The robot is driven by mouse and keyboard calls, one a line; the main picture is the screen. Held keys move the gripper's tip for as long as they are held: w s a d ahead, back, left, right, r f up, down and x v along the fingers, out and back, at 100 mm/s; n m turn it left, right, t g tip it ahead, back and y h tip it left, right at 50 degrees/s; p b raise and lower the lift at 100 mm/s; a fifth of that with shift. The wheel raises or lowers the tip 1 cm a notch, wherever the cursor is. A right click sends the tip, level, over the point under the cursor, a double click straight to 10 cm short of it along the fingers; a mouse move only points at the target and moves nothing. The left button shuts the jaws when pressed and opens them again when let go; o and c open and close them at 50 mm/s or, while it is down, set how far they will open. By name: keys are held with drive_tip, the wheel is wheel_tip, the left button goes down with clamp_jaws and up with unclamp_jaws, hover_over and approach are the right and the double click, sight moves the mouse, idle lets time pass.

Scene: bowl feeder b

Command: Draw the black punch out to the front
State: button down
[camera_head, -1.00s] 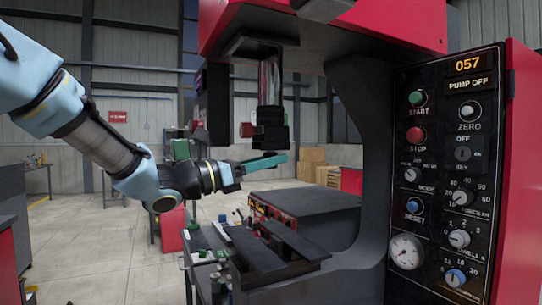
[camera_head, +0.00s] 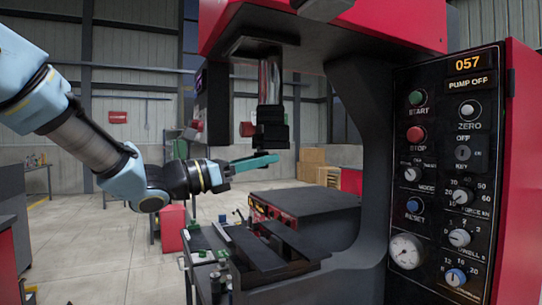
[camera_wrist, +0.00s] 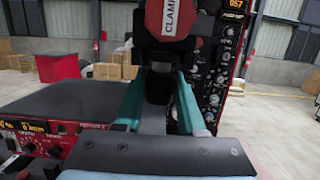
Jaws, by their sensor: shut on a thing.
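The black punch (camera_wrist: 157,88) shows as a dark piece between the teal fingers of my gripper (camera_wrist: 158,98) in the wrist view. My gripper is shut on it. In the head view my gripper (camera_head: 262,160) reaches in from the left, its fingertips just below the black holder (camera_head: 271,134) on the press ram (camera_head: 269,82). The fingers largely hide the punch there, and I cannot tell whether it still touches the holder. A red part marked CLAMP (camera_wrist: 174,17) sits above the fingers in the wrist view.
The black press bed (camera_head: 305,203) lies below, with two dark rails (camera_head: 258,252) toward the front. The press frame and control panel (camera_head: 450,170) stand to the right. A cart with small tools (camera_head: 205,255) stands at the lower left. Open floor (camera_head: 90,240) lies left.

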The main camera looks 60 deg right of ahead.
drive_tip(key=shift+r+v, duration=0.15)
drive_tip(key=shift+v, duration=0.75)
drive_tip(key=shift+r+v, duration=0.2)
drive_tip(key=shift+v, duration=0.65)
drive_tip(key=shift+r+v, duration=0.15)
drive_tip(key=shift+v, duration=0.75)
drive_tip(key=shift+a, duration=0.1)
